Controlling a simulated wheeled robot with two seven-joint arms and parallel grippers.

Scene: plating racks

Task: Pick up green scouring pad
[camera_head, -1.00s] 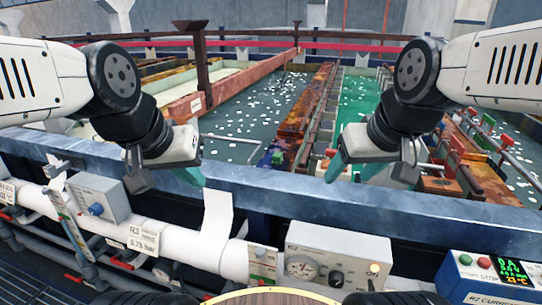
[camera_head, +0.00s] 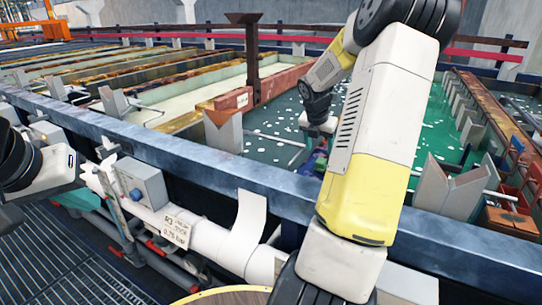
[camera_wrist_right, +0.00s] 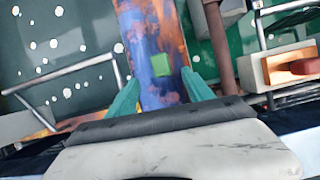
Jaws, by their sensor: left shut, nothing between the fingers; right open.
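The green scouring pad (camera_wrist_right: 162,65) is a small bright green square in the right wrist view. It lies on a blue and rust-orange beam (camera_wrist_right: 150,25) between the tanks. My right gripper (camera_wrist_right: 161,92) is open, with its two teal fingers spread left and right of the pad's line. The pad shows just beyond the fingertips, apart from both. My left gripper (camera_head: 84,200) is shut and empty at the left, in front of the rail and low beside the pipes.
A blue-grey front rail (camera_head: 150,150) crosses below my right arm. Tanks with green liquid (camera_head: 270,125) and floating white bits lie on both sides of the beam. A brown post (camera_head: 252,60) stands left of my right arm. A grey V-shaped bracket (camera_head: 223,130) sits on the rail.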

